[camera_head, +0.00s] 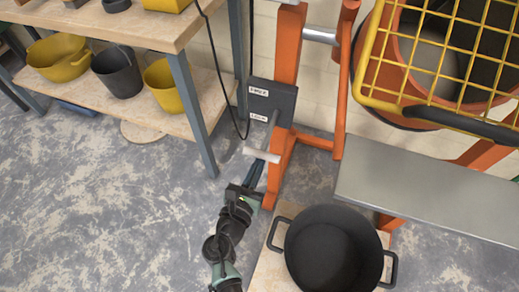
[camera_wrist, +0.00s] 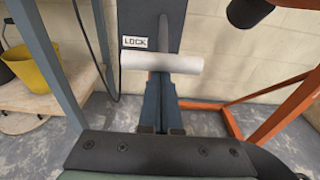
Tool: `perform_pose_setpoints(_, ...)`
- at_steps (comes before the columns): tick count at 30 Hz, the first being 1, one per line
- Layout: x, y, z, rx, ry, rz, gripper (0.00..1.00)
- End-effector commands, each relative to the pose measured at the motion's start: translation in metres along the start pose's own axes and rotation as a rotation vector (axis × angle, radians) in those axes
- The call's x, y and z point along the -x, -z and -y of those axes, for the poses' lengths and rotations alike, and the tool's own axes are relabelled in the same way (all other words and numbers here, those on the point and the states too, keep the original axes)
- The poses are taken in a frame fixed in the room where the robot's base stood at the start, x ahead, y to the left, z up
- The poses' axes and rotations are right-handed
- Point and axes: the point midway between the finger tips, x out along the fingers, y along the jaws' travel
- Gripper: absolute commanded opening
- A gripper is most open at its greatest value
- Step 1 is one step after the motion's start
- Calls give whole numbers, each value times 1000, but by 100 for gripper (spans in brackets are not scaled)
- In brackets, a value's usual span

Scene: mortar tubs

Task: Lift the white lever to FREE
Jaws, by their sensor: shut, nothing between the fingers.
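The white lever bar (camera_head: 262,154) is a horizontal crosspiece on a grey rod below the dark plate (camera_head: 272,98) on the orange post. The plate carries two white labels, an upper one and a lower one (camera_head: 258,117); the lower reads LOCK in the wrist view (camera_wrist: 134,42). The rod slants down past the LOCK label. In the wrist view the white bar (camera_wrist: 160,62) crosses just beyond my fingertips (camera_wrist: 160,80). My gripper (camera_head: 257,168) is shut and empty, right below the bar. I cannot tell whether the fingertips touch it.
A black two-handled tub (camera_head: 333,248) stands on a board at lower right. An orange mixer with a yellow grid (camera_head: 440,55) and a grey shelf (camera_head: 430,187) are to the right. A bench with yellow tubs (camera_head: 60,58) is on the left; a black cable hangs beside the post.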

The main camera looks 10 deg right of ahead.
Motion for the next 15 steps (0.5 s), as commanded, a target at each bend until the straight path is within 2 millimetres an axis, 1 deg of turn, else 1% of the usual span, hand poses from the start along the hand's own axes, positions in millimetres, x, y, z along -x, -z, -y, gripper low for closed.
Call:
perform_pose_setpoints(1, 2, -17, -1, -1, 0, -19, 0)
perform_pose_setpoints(15, 11, -46, 0, -2, 1, -222, 0)
